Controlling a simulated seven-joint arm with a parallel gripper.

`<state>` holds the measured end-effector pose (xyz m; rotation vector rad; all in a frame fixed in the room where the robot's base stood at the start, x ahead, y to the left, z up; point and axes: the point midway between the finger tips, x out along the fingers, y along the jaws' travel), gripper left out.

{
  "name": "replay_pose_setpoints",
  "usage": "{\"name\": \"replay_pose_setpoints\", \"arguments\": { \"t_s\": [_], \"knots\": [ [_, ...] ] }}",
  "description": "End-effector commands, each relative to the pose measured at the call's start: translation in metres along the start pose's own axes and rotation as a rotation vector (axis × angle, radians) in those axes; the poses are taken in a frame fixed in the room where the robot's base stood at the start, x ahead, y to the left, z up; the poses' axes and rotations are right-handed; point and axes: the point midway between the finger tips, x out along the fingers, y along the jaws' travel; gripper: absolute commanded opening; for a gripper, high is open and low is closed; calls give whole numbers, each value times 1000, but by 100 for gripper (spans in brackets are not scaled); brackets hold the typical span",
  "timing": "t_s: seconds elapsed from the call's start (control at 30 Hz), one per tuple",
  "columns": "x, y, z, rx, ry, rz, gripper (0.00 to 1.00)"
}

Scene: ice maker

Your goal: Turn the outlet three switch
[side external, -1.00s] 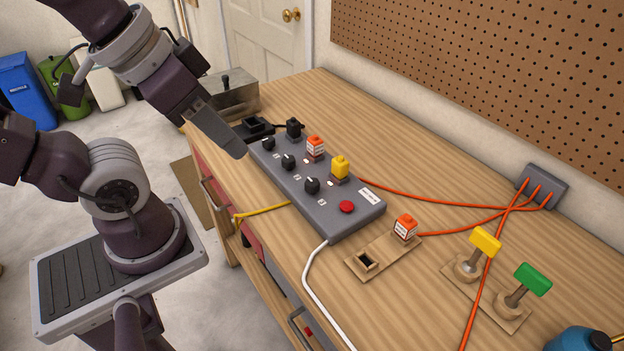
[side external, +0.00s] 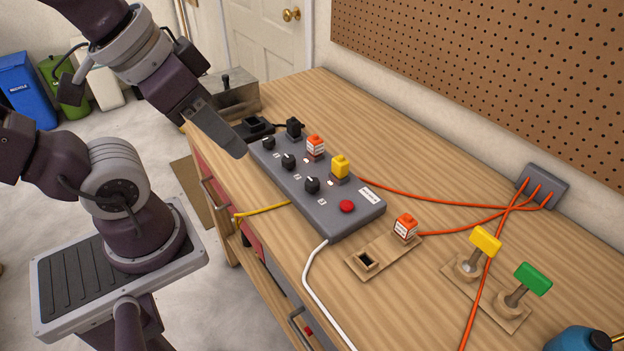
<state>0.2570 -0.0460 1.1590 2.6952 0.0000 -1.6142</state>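A grey power strip (side external: 345,222) lies on the wooden bench. It carries a row of three black rotary switches: a far one (side external: 268,143), a middle one (side external: 288,162) and a near one (side external: 312,185). Small number labels sit beside them, too small to read surely; the near switch, closest to the red button (side external: 347,207), appears to be the third. My gripper (side external: 238,152) points down at the strip's far left end, apart from the near switch. Its fingers show side-on, so I cannot tell whether they are open or shut.
Black, orange-white (side external: 315,147) and yellow (side external: 340,166) plugs stand along the strip's back side. A loose orange-white plug (side external: 405,226) stands on a wooden plate. Yellow (side external: 486,241) and green (side external: 533,279) handled levers are at right. Orange cables cross the bench.

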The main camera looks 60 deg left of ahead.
Motion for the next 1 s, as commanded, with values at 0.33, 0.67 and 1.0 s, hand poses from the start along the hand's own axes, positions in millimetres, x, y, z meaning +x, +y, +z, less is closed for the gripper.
{"name": "replay_pose_setpoints", "arguments": {
  "t_s": [0.33,0.67,1.0],
  "knots": [
    [80,-32,-65,636,-319,-69,52],
    [210,-53,-92,1279,-424,300,52],
    [261,-52,-68,1322,-416,336,52]
  ]
}}
